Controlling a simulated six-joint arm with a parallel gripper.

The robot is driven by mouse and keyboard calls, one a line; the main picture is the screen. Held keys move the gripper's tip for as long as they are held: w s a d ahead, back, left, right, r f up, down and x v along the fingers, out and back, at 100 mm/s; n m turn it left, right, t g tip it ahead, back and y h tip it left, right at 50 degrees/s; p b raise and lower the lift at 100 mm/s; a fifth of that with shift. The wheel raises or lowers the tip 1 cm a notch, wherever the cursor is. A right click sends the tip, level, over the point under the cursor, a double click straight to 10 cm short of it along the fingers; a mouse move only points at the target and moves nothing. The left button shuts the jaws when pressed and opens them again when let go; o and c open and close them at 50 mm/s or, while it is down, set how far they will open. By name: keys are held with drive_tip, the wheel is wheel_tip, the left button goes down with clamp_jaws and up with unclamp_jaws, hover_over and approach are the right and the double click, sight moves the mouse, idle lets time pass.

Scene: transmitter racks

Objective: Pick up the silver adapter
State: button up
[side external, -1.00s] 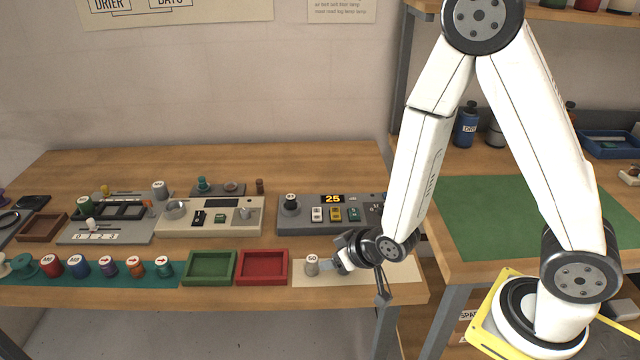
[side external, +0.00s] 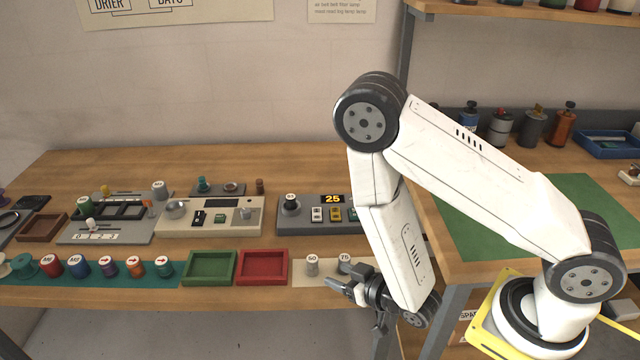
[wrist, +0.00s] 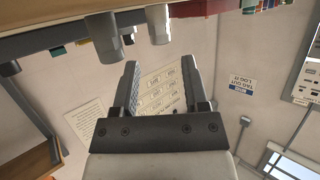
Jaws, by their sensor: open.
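Two silver-grey cylinders stand upright on the cream mat (side external: 300,278) at the table's front right. In the side external view one is marked 50 (side external: 312,266) and the other 75 (side external: 344,263). Which of them is the silver adapter I cannot tell. My gripper (side external: 332,286) is just in front of the mat, below and apart from both cylinders, with its fingers toward the left. In the wrist view my gripper (wrist: 162,82) is open and empty. Two grey cylinders, one on the left (wrist: 105,38) and one on the right (wrist: 157,24), show beyond its fingertips.
A red tray (side external: 262,266) and a green tray (side external: 209,267) lie left of the mat. Several coloured knobs stand on a teal strip (side external: 130,278) farther left. A grey console (side external: 300,218) with a lit 25 display stands behind the mat. The table's front edge is close to my gripper.

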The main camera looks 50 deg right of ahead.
sight(317, 266)
drive_tip(key=shift+s+t, duration=0.3)
drive_tip(key=shift+x, duration=1.3)
drive_tip(key=shift+x, duration=2.6)
drive_tip(key=shift+d+f, duration=0.1)
clamp_jaws()
